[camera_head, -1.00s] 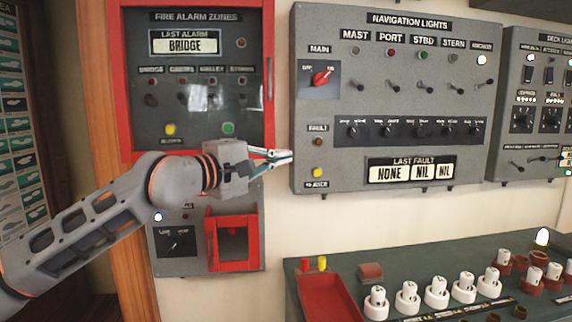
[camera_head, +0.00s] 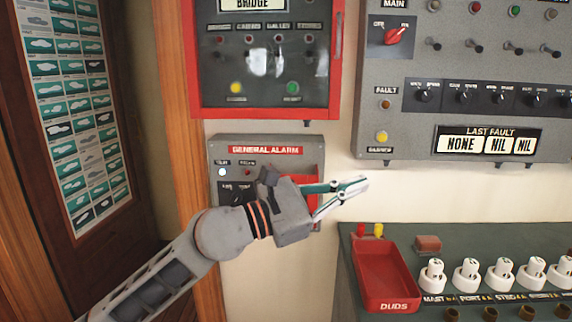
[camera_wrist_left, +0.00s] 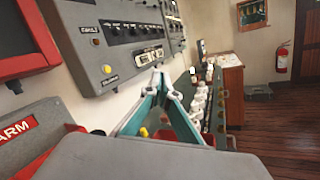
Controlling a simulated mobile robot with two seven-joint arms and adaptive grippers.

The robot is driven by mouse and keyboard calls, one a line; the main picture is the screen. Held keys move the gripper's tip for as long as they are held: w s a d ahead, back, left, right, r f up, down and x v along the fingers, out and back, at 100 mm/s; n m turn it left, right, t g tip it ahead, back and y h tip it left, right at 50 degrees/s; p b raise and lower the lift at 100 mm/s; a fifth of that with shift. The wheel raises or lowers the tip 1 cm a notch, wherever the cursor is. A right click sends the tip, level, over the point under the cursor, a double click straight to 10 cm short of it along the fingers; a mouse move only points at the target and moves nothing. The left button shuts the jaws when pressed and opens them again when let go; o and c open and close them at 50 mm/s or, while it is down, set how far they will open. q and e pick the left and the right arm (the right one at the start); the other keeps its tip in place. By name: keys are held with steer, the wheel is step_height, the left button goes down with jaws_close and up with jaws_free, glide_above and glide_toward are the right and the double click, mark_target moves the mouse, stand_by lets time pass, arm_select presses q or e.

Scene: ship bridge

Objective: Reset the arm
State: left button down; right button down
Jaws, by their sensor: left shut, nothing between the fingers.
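My left gripper (camera_head: 362,186) is in the middle of the head view, in front of the general alarm box (camera_head: 262,151) and pointing right. Its two fingers meet at the tips with nothing between them. In the left wrist view the closed fingertips (camera_wrist_left: 160,75) point toward the navigation lights panel (camera_wrist_left: 125,65) and the console. The gripper appears apart from the wall panels. My left arm (camera_head: 225,235) comes in from the lower left and hides part of the alarm box. My right gripper is not in view.
The red-framed fire alarm panel (camera_head: 336,75) hangs above the alarm box. The navigation lights panel is also at the upper right (camera_head: 385,140). Below stands a console with a red DUDS tray (camera_head: 388,304) and several white plugs (camera_head: 467,275). A fire extinguisher (camera_wrist_left: 281,62) hangs farther back.

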arm_select(q)
steer(key=a+f+n+t+y, duration=0.35)
steer(key=a+f+n, duration=0.35)
steer(key=f+n, duration=0.4)
steer(key=s+a+f+n+t+y, duration=0.1)
steer(key=a+f+n+t+y, duration=0.25)
steer(key=a+f+n, duration=0.65)
steer(key=a+f+n+t+y, duration=0.35)
steer(key=f+n, duration=0.45)
steer(key=n, duration=0.7)
steer(key=s+a+f+n+g+y, duration=0.2)
steer(key=s+a+f+n, duration=0.2)
steer(key=s+f, duration=0.3)
steer(key=s+a+f+n+g+y, duration=0.2)
steer(key=s+a+f+n, duration=0.2)
steer(key=f, duration=0.7)
steer(key=s+a+f+n+g+y, duration=0.2)
steer(key=s+a+f+n, duration=0.2)
steer(key=s+f+n, duration=0.3)
steer(key=s+f, duration=0.3)
steer(key=s, duration=0.2)
steer(key=shift+a+n+g+p, duration=0.3)
steer(key=shift+a+g+p, duration=0.05)
steer(key=shift+a, duration=0.05)
